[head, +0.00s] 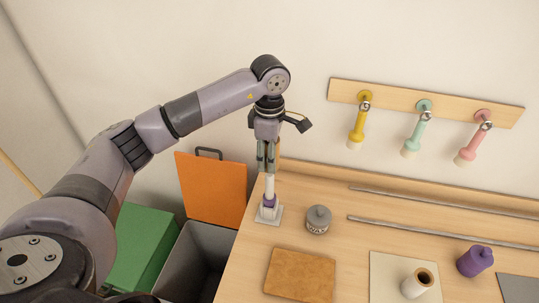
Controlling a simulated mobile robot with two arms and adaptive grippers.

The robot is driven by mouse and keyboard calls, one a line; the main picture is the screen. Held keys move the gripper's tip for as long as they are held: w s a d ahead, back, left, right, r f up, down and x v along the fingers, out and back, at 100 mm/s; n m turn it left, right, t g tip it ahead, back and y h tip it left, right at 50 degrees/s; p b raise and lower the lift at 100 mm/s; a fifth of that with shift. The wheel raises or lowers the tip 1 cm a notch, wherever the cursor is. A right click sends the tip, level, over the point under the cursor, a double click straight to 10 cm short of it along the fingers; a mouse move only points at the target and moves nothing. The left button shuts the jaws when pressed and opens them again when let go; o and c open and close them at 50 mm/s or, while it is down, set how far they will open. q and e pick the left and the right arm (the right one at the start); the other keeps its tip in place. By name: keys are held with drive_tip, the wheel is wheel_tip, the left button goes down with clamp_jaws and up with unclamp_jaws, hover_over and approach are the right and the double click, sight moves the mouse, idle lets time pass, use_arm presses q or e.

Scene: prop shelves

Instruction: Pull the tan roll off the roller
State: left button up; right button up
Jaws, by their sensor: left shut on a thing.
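My left gripper (268,165) points down and is shut on the upper end of a slim upright white piece (269,187). Below this piece is a purple part (268,201) on a pale square base (268,215) near the table's left edge. The fingers hide the top of the white piece. I cannot tell for sure whether it is the roller or a roll. A cream cylinder with a brown ring on top (417,283) stands upright on a cream mat (387,268). My right gripper is not in view.
A grey lidded jar (318,220) stands right of the base. A brown board (299,277), a purple container (475,261) and two rods (440,233) lie on the table. Yellow, mint and pink tools hang from a wall rail (392,99). A grey bin (196,267) stands left of the table.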

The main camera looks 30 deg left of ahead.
sight(278, 143)
use_arm(q)
drive_tip(key=shift+r+p, duration=0.8)
drive_tip(key=shift+r, duration=1.1)
